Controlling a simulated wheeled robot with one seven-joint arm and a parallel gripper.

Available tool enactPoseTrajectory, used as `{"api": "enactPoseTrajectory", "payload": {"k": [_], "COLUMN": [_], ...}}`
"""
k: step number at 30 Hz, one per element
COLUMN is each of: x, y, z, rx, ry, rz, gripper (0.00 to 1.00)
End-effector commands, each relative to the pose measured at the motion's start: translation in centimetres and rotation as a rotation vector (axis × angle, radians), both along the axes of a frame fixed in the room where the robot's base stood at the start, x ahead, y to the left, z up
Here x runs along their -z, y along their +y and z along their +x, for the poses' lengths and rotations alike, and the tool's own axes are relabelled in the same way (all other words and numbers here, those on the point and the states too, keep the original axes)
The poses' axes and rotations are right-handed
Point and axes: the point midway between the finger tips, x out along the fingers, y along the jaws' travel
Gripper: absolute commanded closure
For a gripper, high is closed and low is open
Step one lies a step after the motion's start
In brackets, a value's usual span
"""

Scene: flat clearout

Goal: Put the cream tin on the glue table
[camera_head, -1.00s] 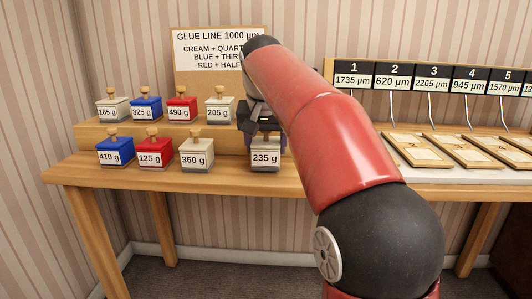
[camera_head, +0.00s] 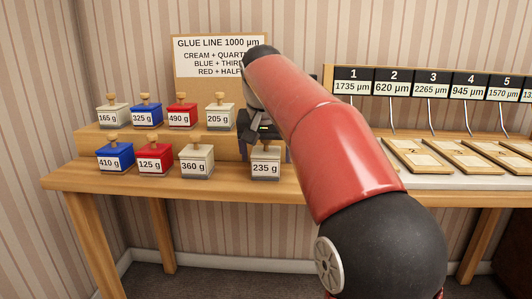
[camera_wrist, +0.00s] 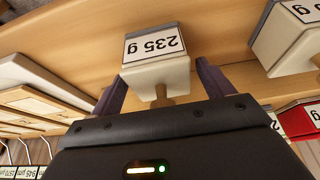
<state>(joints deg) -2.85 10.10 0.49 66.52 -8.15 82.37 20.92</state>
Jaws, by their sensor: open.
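A cream tin marked 235 g (camera_head: 265,166) with a wooden knob stands upright at the front of the wooden table (camera_head: 225,188). It also shows upside down in the wrist view (camera_wrist: 157,70). My gripper (camera_head: 264,138) is open at this tin; in the wrist view its two dark fingers (camera_wrist: 162,88) lie on either side of the knob and the near part of the tin. Other cream tins read 360 g (camera_head: 196,165), 165 g (camera_head: 113,118) and 205 g (camera_head: 219,119). A "GLUE LINE 1000 µm" sign (camera_head: 205,55) stands behind, partly hidden by my arm.
Blue tins (camera_head: 115,163) and red tins (camera_head: 153,164) stand to the left, some on a raised wooden step (camera_head: 95,137). At the right, numbered cards (camera_head: 391,80) stand above wooden boards (camera_head: 415,155) on a pale surface. My arm hides the table's middle.

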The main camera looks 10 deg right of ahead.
Motion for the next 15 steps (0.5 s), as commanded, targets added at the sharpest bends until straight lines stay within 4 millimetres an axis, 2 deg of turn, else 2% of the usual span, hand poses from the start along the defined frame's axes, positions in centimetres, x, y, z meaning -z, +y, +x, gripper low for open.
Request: {"api": "enactPoseTrajectory", "payload": {"k": [12, 15], "x": [-8.0, -9.4], "y": [1.0, 1.2], "z": [-2.9, -3.5], "rx": [-0.001, -0.001], "ry": [-0.003, -0.002], "rz": [0.0, 0.0], "gripper": [0.2, 0.2]}}
